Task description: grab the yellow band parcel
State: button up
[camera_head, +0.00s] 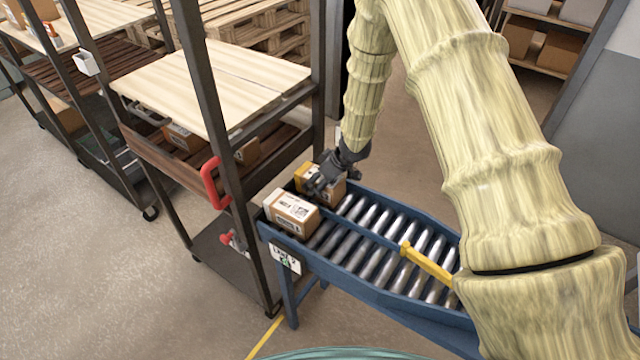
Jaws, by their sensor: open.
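The yellow band parcel (302,173) is a brown box with a yellow-orange band, at the far left end of the roller conveyor. My gripper (316,187) is dark grey and sits right at this parcel, in front of part of it. The jaws look open; I cannot tell whether the fingers touch the box. A second brown parcel (291,213) with a white band and a label lies just in front, on the same end of the conveyor. It partly hides the lower side of the yellow band parcel.
The blue-framed roller conveyor (372,297) has bare rollers to the right, with a yellow bar (427,264) across it. A dark metal rack (222,92) with a red handle (211,183) stands close at the left. Wooden pallets (262,32) are stacked behind.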

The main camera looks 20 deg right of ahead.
jog(key=shift+f, duration=0.1)
dwell(0.3)
jog(key=c, duration=1.3)
jog(key=shift+b, duration=0.3)
